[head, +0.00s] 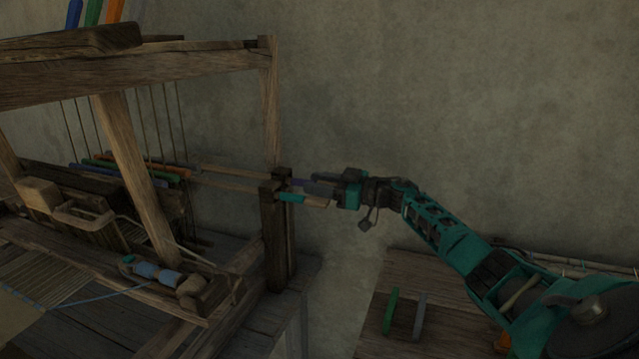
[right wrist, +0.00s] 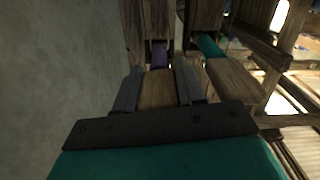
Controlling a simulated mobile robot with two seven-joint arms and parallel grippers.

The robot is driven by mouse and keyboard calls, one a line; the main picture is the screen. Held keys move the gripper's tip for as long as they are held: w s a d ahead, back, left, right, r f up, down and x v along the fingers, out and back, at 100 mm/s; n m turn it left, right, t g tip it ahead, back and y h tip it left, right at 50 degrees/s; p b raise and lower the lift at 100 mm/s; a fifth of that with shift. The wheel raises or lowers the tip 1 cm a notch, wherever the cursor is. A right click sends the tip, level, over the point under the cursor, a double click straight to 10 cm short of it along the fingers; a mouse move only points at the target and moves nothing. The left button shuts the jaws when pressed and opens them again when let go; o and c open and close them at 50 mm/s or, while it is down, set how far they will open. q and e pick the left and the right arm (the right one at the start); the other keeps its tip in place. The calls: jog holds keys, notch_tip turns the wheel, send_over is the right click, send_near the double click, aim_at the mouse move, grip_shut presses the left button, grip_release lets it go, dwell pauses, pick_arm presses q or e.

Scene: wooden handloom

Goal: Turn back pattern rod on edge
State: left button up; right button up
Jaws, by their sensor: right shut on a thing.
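Two wooden pattern rods stick out through the dark post at the loom's right end. The back pattern rod has a purple band (head: 299,183), which also shows in the right wrist view (right wrist: 159,54). The front rod has a teal band (head: 291,198); its bare wooden end (right wrist: 234,84) lies beside my fingers in the right wrist view. My right gripper (head: 318,187) is shut on the wooden end of the back rod (right wrist: 157,90), one finger on each side. I cannot tell whether this rod lies flat or on edge. My left gripper is not in view.
The loom frame (head: 269,105) fills the left, with coloured rods (head: 140,168) inside and a blue-wound shuttle (head: 158,273) in front. A wooden table (head: 400,266) at the lower right holds a green stick (head: 390,311) and a grey one (head: 420,316). A bare wall is behind.

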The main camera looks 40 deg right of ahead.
jog(key=shift+n, duration=0.6)
jog(key=o, duration=0.7)
jog(key=shift+s, duration=0.1)
jog(key=p+v, duration=0.1)
jog(key=v, duration=1.1)
jog(key=shift+s+d, duration=0.2)
jog(key=shift+s, duration=0.1)
